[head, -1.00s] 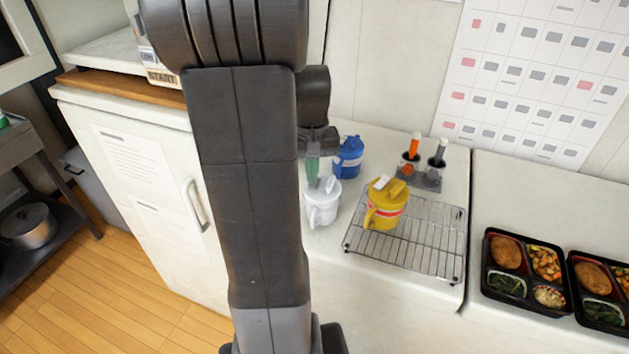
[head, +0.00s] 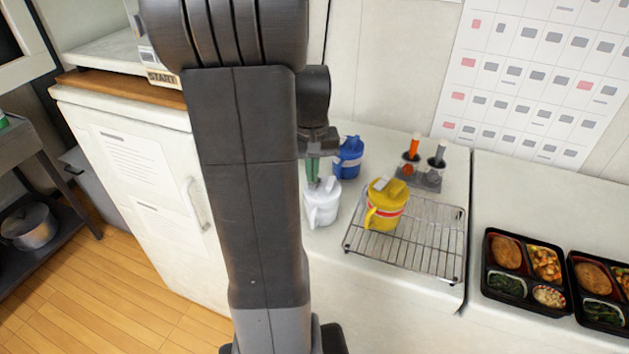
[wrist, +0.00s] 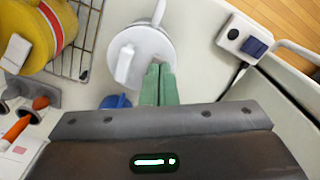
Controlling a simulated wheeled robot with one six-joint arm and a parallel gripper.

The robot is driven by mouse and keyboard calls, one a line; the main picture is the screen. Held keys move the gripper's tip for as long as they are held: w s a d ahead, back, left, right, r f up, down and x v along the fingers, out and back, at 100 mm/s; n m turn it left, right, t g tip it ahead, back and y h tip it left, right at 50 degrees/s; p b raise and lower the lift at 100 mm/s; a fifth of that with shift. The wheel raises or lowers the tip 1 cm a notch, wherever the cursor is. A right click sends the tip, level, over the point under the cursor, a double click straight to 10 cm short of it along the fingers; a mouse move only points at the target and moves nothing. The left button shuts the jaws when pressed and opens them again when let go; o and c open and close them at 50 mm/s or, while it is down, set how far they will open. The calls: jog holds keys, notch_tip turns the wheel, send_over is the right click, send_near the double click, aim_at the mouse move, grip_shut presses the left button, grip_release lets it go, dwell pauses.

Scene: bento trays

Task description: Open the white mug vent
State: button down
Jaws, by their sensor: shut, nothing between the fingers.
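The white mug (head: 322,208) stands upright on the counter, left of the wire rack, partly hidden by my arm in the head view. In the wrist view its round lid (wrist: 150,45) shows from above, with a raised white vent tab (wrist: 125,64) on it. I cannot tell whether the vent is open. My gripper (wrist: 159,70) has its green fingers shut and empty, with the tips at the lid's edge, right of and below the tab in the wrist view. In the head view the gripper (head: 313,180) is over the mug's top; contact is unclear.
A yellow mug (head: 386,210) stands on the wire rack (head: 425,250). A blue mug (head: 348,160) is close behind the white one. A grey holder (head: 425,182) with orange and grey-handled items stands behind the rack. A switch box (wrist: 243,40) is at the wrist view's upper right.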

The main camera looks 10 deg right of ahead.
aim_at(312, 186)
jog(key=shift+f+b, duration=0.6)
jog(key=shift+f, duration=0.35)
dwell(1.6)
jog(key=shift+r, duration=0.1)
jog(key=shift+r+p, duration=3)
jog(key=shift+r, duration=0.5)
jog(key=shift+f, duration=0.15)
notch_tip(312, 186, down, 7)
jog(key=b, duration=0.6)
jog(key=shift+r, duration=0.2)
